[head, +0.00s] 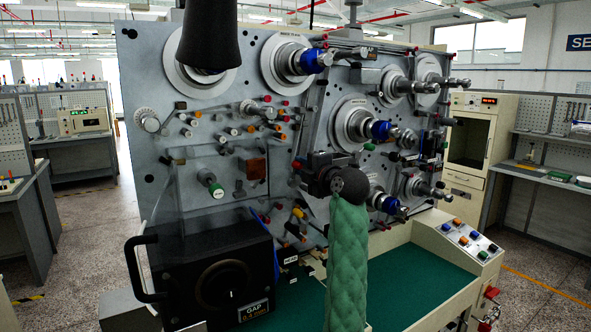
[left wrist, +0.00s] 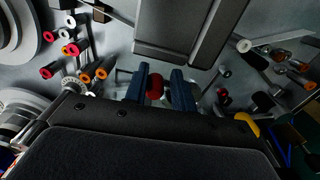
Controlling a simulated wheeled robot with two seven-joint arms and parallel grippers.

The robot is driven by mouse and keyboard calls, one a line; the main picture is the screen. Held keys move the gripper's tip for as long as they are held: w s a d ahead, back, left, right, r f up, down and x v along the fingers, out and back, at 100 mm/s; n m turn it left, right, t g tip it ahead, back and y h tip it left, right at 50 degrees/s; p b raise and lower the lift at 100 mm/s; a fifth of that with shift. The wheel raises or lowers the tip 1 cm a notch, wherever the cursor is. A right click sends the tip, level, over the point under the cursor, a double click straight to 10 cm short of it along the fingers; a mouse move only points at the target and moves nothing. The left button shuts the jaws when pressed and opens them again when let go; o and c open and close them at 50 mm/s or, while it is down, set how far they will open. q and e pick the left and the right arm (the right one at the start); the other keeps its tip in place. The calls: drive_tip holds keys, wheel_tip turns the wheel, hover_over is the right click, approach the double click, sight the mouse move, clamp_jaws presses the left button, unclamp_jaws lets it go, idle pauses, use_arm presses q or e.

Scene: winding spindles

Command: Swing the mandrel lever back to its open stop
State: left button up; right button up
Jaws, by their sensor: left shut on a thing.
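My left gripper (head: 299,176) is in front of the middle of the winding machine's grey panel (head: 165,120). In the left wrist view its two dark blue fingers are closed about a red knob (left wrist: 154,88), which I take for the mandrel lever's grip. The rest of the lever is mostly hidden by the fingers and hand, so its angle cannot be told. Spindles with blue collars (head: 318,59) stick out from the panel above and to the right of the gripper. My right gripper is not in view.
Small knobs and guide pins (left wrist: 73,48) crowd the panel around the hand. A black box (head: 205,265) with a side handle stands at lower left. A green work surface (head: 425,285) and a button console (head: 470,238) lie at lower right.

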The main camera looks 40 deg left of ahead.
use_arm(q)
drive_tip(key=shift+w+d+f+m+p, duration=0.15)
drive_tip(key=shift+w+f+m+p, duration=0.25)
drive_tip(key=shift+m+p, duration=0.55)
drive_tip(key=shift+p, duration=0.35)
drive_tip(key=shift+w+p, duration=0.1)
drive_tip(key=shift+p, duration=0.3)
drive_tip(key=shift+w+d+f+m+p, duration=0.15)
drive_tip(key=shift+w+f+m+p, duration=0.15)
drive_tip(key=shift+m+p, duration=0.9)
drive_tip(key=shift+p, duration=0.3)
